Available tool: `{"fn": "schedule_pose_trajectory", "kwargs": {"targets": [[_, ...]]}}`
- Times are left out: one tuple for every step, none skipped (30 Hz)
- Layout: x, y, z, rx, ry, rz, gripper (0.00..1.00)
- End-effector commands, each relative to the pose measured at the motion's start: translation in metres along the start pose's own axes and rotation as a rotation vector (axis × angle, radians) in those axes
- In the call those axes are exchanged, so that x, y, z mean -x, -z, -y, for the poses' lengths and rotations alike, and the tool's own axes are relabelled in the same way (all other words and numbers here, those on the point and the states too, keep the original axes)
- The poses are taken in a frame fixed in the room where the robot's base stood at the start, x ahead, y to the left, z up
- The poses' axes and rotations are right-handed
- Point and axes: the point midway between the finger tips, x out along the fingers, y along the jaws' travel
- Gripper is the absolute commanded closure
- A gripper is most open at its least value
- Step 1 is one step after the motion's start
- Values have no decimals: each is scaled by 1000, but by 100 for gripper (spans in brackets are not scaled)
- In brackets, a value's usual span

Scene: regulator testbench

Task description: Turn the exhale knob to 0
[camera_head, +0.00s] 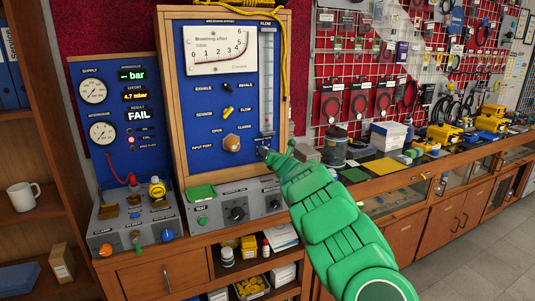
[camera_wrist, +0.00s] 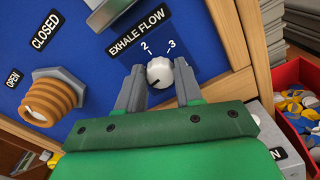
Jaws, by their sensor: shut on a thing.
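The exhale flow knob (camera_wrist: 160,71) is a small light round knob on the blue panel, under a black label reading EXHALE FLOW (camera_wrist: 137,33). The digits 2 and 3 show above it, and a small dark mark shows on its lower left side. Other digits are hidden or out of view. My gripper (camera_wrist: 159,76) is shut on the knob, one grey finger on each side. In the head view, my gripper (camera_head: 265,153) is at the panel's lower right, and the knob is hidden there.
An orange ribbed port (camera_wrist: 52,96) sticks out left of my gripper. The wooden frame (camera_wrist: 228,32) runs close on the right, with a red bin (camera_wrist: 293,73) of small parts beyond it. In the head view, the flow tube (camera_head: 267,80) stands above my gripper.

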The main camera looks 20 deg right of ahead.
Motion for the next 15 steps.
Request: {"fn": "schedule_pose_trajectory", "kwargs": {"targets": [[-1, 5, -2, 42, -2, -7, 95], [-1, 5, -2, 66, -2, -8, 95], [-1, 5, -2, 98, -2, -8, 95], [0, 5, -2, 122, -2, -8, 95], [0, 5, -1, 144, -1, -8, 95], [0, 5, -1, 171, -1, -8, 95], [0, 5, -1, 190, -1, -7, 95], [0, 5, -1, 210, 0, -7, 95], [0, 5, -1, 232, 0, -7, 95], [0, 5, -1, 249, 0, -7, 95], [0, 5, -1, 264, 0, -7, 95], [0, 5, -1, 282, 0, -8, 95], [0, 5, -1, 295, 0, -8, 95], [0, 5, -1, 307, 0, -8, 95], [0, 5, -1, 319, 0, -8, 95]]}}
